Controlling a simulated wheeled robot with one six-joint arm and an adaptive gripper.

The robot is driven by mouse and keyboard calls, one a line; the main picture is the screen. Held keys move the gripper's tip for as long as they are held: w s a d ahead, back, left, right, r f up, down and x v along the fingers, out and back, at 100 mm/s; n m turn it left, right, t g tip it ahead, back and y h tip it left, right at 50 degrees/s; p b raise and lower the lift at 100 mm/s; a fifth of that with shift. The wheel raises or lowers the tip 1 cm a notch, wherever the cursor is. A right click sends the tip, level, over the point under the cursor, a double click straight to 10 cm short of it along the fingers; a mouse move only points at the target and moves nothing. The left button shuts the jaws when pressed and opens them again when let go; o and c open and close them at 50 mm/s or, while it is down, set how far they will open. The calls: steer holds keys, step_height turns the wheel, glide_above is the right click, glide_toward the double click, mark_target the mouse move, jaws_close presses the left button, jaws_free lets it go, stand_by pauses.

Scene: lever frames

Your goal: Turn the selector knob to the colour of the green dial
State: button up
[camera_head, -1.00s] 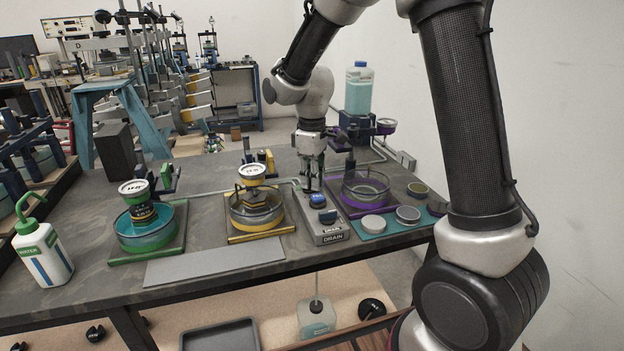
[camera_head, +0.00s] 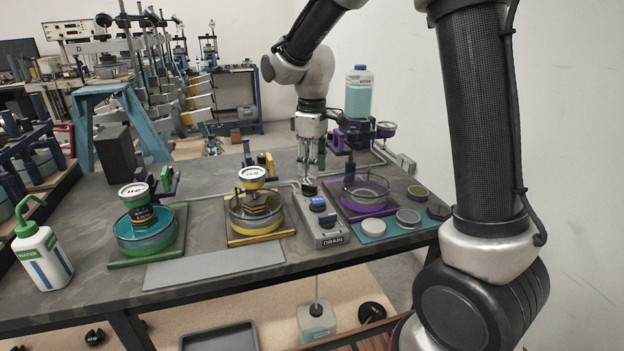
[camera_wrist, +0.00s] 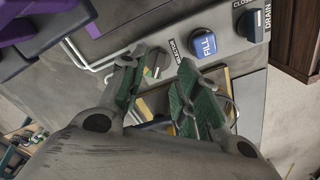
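The green station (camera_head: 147,253) at the left carries a white-faced dial (camera_head: 133,190). I cannot read its face or the knob's pointing.
The box also has a blue FILL button (camera_wrist: 204,42) and a dark DRAIN knob (camera_wrist: 254,24). A yellow station (camera_head: 262,237) stands left of the box, a purple one (camera_head: 372,208) right. A green-capped bottle (camera_head: 42,256) stands far left. A bare grey plate (camera_head: 214,266) lies in front.

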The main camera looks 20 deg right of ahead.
mark_target(312, 185)
step_height(312, 185, up, 7)
stand_by(0.6)
steer(key=s+d+r+m+t, duration=0.1)
steer(key=s+d+m, duration=0.4)
steer(key=s, duration=0.8)
steer(key=s+d+r+m+t, duration=0.1)
steer(key=s+d+m+t, duration=0.2)
steer(key=s+d, duration=0.6)
steer(key=shift+s+d+r+m, duration=0.15)
steer(key=shift+s+r+m, duration=0.25)
steer(key=shift+s+m, duration=1.05)
